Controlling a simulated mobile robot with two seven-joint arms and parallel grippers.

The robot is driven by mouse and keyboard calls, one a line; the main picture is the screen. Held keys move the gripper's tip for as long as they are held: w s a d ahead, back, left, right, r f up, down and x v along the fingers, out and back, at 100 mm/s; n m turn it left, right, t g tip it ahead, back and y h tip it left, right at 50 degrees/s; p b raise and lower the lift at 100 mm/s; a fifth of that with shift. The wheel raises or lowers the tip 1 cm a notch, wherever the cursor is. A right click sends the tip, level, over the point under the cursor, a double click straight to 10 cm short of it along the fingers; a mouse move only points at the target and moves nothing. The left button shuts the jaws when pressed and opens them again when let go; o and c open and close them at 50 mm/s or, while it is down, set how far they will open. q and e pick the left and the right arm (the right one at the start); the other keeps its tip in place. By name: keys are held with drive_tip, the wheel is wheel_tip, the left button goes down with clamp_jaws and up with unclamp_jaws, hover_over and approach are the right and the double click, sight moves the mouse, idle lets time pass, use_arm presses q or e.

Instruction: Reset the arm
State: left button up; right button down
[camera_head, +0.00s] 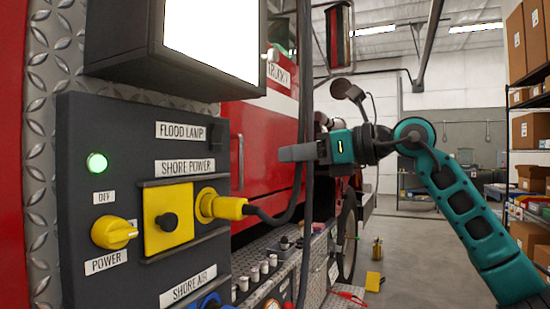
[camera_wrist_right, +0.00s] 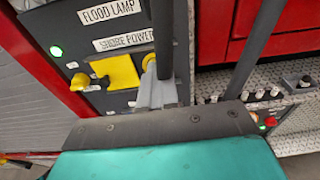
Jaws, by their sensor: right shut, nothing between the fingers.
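My right arm comes in from the right, teal and dark grey. Its gripper (camera_head: 284,153) is shut and empty, pointing left, to the right of the panel and above the black cable. In the right wrist view the gripper's grey fingers (camera_wrist_right: 157,92) are together, over the area by the yellow plug. The yellow plug (camera_head: 222,206) sits at the shore power socket, its black cable running right and up. A yellow socket cover (camera_head: 168,219) is beside it. My left gripper is in neither view.
The dark control panel (camera_head: 125,150) has a lit green light (camera_head: 97,163) and a yellow power knob (camera_head: 114,233). A bright lamp (camera_head: 212,38) hangs above it. The red truck (camera_head: 262,140) lies behind my gripper. Shelves with boxes (camera_head: 530,130) stand right; open floor (camera_head: 415,260) lies between.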

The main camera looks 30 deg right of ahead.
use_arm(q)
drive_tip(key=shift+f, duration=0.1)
use_arm(e)
drive_tip(key=shift+s+d, duration=0.1)
drive_tip(key=shift+s, duration=0.1)
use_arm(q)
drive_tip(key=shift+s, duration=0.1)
use_arm(e)
drive_tip(key=shift+f, duration=0.1)
